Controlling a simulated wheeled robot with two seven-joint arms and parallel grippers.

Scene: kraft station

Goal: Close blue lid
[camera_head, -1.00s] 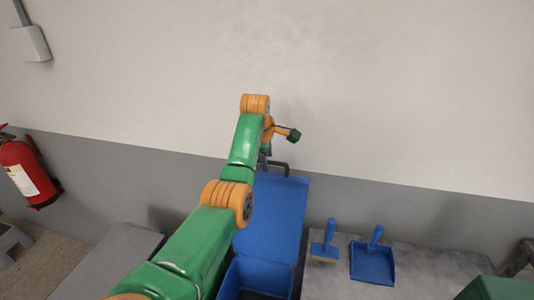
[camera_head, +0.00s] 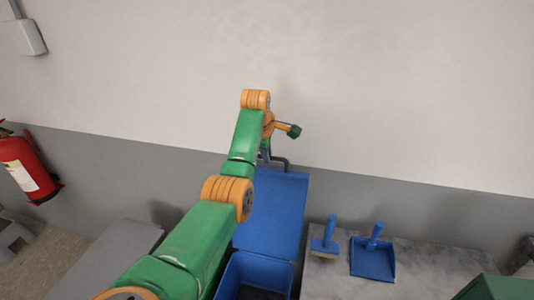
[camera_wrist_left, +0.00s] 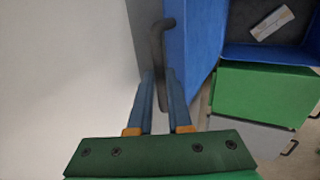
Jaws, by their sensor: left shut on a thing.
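The blue lid (camera_head: 272,215) stands open, raised behind the blue bin (camera_head: 231,277) and leaning toward the wall. A dark bent handle (camera_head: 286,164) is at the lid's top edge. It also shows in the left wrist view (camera_wrist_left: 157,45). My left gripper (camera_head: 265,153) is at this handle. In the left wrist view its two blue fingers (camera_wrist_left: 161,82) are shut on the handle, one on each side. The lid (camera_wrist_left: 190,45) is just right of the fingers there. My left forearm hides part of the bin and the lid's left side. My right gripper is not in view.
A blue brush (camera_head: 328,238) and a blue dustpan (camera_head: 372,262) lie on the grey worktop (camera_head: 425,270) right of the bin. A grey surface (camera_head: 110,262) is at left, and a red fire extinguisher (camera_head: 25,168) hangs at far left. The wall (camera_head: 400,90) is close behind the lid.

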